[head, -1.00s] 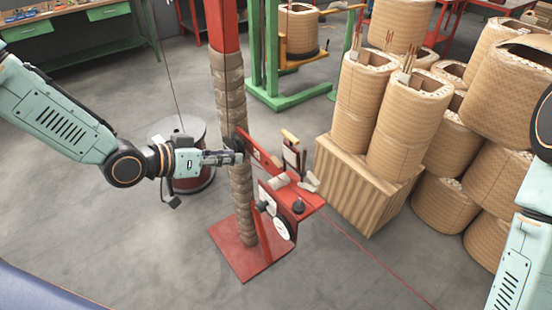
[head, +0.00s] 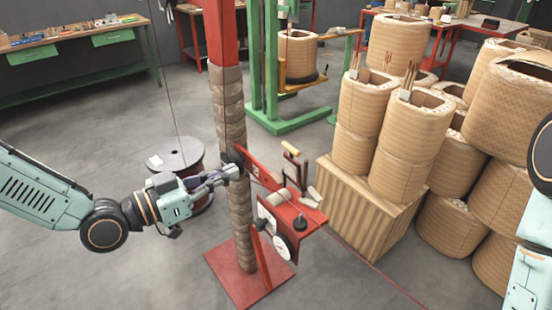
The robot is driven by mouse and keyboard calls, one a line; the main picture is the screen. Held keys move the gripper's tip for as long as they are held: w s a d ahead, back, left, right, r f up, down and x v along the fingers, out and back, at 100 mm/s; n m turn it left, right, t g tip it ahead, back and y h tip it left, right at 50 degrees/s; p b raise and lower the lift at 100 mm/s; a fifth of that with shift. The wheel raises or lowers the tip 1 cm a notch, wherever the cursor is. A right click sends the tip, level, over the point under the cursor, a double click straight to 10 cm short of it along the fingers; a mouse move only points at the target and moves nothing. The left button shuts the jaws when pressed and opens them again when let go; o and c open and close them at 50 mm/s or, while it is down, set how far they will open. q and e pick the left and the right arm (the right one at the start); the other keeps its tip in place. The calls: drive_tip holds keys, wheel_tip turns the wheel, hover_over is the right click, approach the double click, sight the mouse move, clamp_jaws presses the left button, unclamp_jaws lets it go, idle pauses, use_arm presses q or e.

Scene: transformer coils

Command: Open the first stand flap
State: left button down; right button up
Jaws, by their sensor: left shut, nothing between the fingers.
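The red stand (head: 242,279) has a square base plate and a tall post wrapped in tan padding. A red bracket with a small shelf (head: 304,216) sticks out to the right of the post, with a white dial (head: 282,246) under it. I cannot tell which part is the first flap. My left gripper (head: 236,172) is shut and empty, its tips in front of the wrapped post by the dark round pivot at the bracket's left end. Whether they touch is unclear. My right arm shows only in part at the right edge; its gripper is out of view.
A cable spool (head: 179,157) stands behind my left gripper. Wound coils (head: 411,127) stand on a wooden crate (head: 363,214) to the right, with more coils beyond. A green stand (head: 272,80) is behind. Grey floor (head: 130,270) is free at the front left.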

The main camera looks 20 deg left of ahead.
sight(290, 147)
use_arm(q)
drive_tip(key=b+x, duration=0.4)
drive_tip(key=x, duration=0.8)
drive_tip(key=shift+w+d, duration=0.2)
drive_tip(key=shift+f, duration=0.1)
idle(0.5)
drive_tip(key=shift+w+d+r+g+y+p, duration=0.3)
drive_tip(key=shift+w+r+g+y+p, duration=0.1)
drive_tip(key=shift+p, duration=0.7)
drive_tip(key=shift+w+d+g+p, duration=0.3)
drive_tip(key=shift+g+p, duration=0.1)
drive_tip(key=shift+p, duration=0.5)
